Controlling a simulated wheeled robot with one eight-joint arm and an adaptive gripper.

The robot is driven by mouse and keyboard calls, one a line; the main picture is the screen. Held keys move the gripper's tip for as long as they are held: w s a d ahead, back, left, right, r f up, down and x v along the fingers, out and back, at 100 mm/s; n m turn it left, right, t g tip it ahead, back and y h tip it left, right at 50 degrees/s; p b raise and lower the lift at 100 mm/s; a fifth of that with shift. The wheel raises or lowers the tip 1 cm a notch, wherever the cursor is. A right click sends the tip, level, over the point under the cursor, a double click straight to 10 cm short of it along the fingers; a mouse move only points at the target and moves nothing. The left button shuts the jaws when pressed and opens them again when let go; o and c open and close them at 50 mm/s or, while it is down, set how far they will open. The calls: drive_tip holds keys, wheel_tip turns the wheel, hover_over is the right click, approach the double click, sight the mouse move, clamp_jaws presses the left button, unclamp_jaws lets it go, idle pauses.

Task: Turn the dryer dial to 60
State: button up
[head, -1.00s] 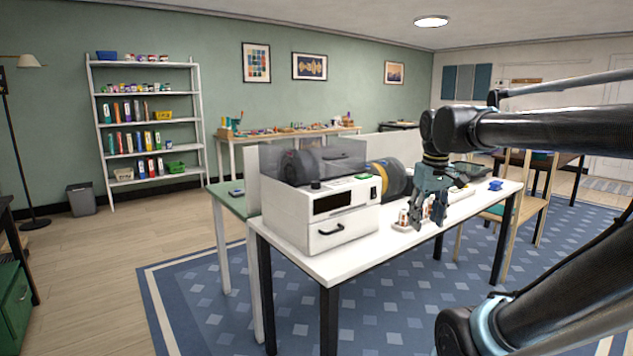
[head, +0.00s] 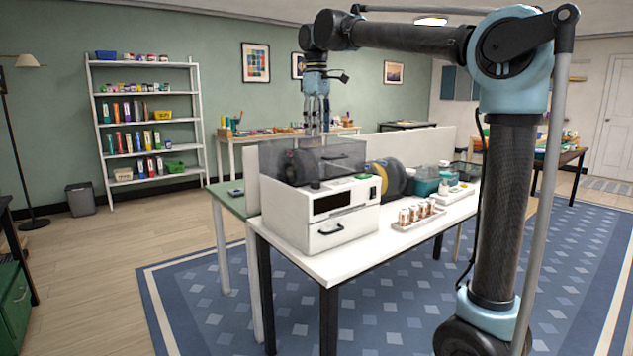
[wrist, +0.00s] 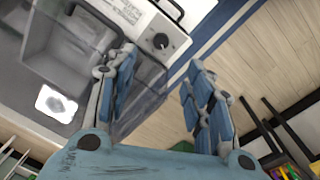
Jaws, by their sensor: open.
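The dryer (head: 290,218) is a white box with a dark display, a drawer with a black handle and a clear grey cover on top. Its dial (head: 315,184) is a small black knob on the top. In the wrist view the dial (wrist: 161,41) shows as a round black knob with a pale mark, beyond the fingertips and between their lines; its scale is too small to read. My gripper (head: 317,132) hangs pointing down above the dryer, apart from the dial. In the wrist view my gripper (wrist: 161,62) is open and empty.
The clear cover (head: 345,158) stands close below my gripper. A dark spool (head: 388,180) is at the dryer's right. A tray (head: 420,222) of small bottles and teal containers (head: 428,183) stand further right on the white table (head: 345,262). The table's front right is clear.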

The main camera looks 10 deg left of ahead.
drive_tip(key=a, duration=0.1)
approach(316, 182)
drive_tip(key=f, duration=0.9)
drive_tip(key=shift+w, duration=0.35)
drive_tip(key=shift+r, duration=0.1)
drive_tip(key=c, duration=1.1)
